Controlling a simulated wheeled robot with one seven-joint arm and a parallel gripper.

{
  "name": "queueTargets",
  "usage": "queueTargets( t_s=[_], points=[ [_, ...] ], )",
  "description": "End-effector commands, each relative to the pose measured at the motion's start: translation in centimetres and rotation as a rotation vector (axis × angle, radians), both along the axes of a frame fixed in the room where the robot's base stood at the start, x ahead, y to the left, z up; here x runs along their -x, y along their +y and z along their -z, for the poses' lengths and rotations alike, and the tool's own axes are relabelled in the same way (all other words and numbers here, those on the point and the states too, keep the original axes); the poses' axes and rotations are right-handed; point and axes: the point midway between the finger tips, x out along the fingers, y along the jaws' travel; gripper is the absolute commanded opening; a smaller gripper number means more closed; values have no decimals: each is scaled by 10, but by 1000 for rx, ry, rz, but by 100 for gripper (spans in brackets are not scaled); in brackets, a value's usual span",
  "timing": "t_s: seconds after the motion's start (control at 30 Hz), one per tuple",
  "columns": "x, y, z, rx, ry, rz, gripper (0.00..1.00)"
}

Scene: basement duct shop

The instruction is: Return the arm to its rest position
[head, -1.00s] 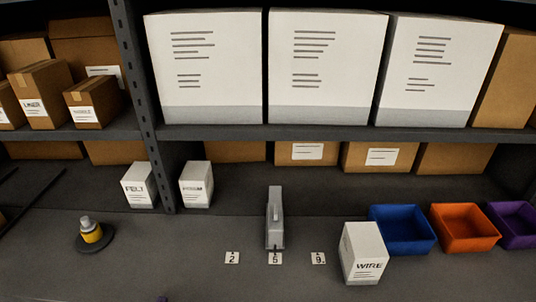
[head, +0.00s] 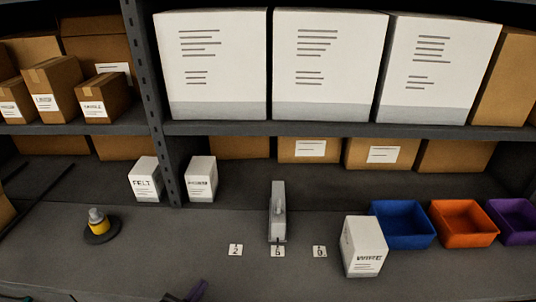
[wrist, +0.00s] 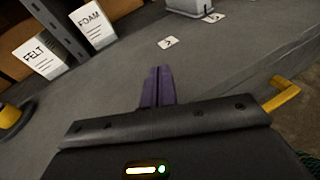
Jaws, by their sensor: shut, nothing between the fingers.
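My gripper (wrist: 158,88) shows in the wrist view with its two purple fingers together and nothing between them. It points over the grey bench (wrist: 120,100), apart from everything on it. In the head view only a small dark and purple part of my gripper (head: 197,291) shows at the bottom edge, left of the middle. The rest of the arm is out of view there.
A grey metal device (head: 278,212) stands behind number tags (head: 277,251). A white WIRE box (head: 362,247) stands before blue (head: 402,225), orange and purple bins. FELT (head: 145,180) and FOAM (head: 201,180) boxes flank a shelf post. A yellow-and-black object (head: 98,222) sits left. The front middle is clear.

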Motion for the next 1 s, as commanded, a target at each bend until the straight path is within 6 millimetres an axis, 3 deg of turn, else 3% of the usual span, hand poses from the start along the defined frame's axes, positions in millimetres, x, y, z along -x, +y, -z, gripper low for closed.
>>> queueTargets(
  t_s=[0.23, 0.5, 0.7, 1.0],
  points=[
    [-18, -76, -3, -189, 128, 327, 0],
    [-15, -164, -9, -502, 244, 771, 0],
    [-3, -211, -18, -765, 272, 1073, 0],
    [14, -256, -41, -1198, 211, 1462, 0]
  ],
)
